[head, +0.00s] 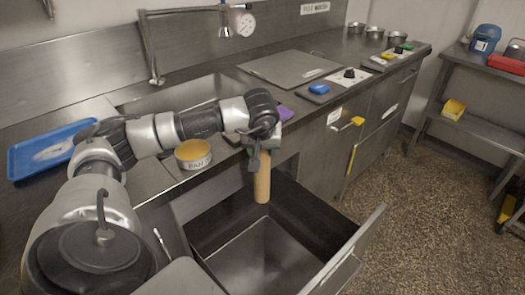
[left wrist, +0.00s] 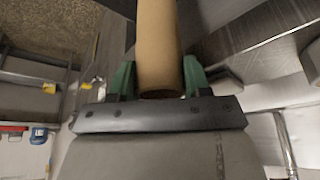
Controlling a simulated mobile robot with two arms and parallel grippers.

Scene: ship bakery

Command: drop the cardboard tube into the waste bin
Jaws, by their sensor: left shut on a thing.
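The cardboard tube (head: 262,182) is a plain tan cylinder. It hangs upright in the head view, below my left gripper (head: 264,150), which is shut on its upper end. In the left wrist view the tube (left wrist: 158,45) sits between the two green fingers of the gripper (left wrist: 158,78). An open, dark, pull-out bin (head: 262,262) like a deep drawer stands out from the counter front. In the head view the tube's lower end shows against the bin's inner back wall, over its opening. My right gripper is not in view.
The bin's raised front panel (head: 350,258) leans outward at the right. The floor at the right (head: 425,215) is clear.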

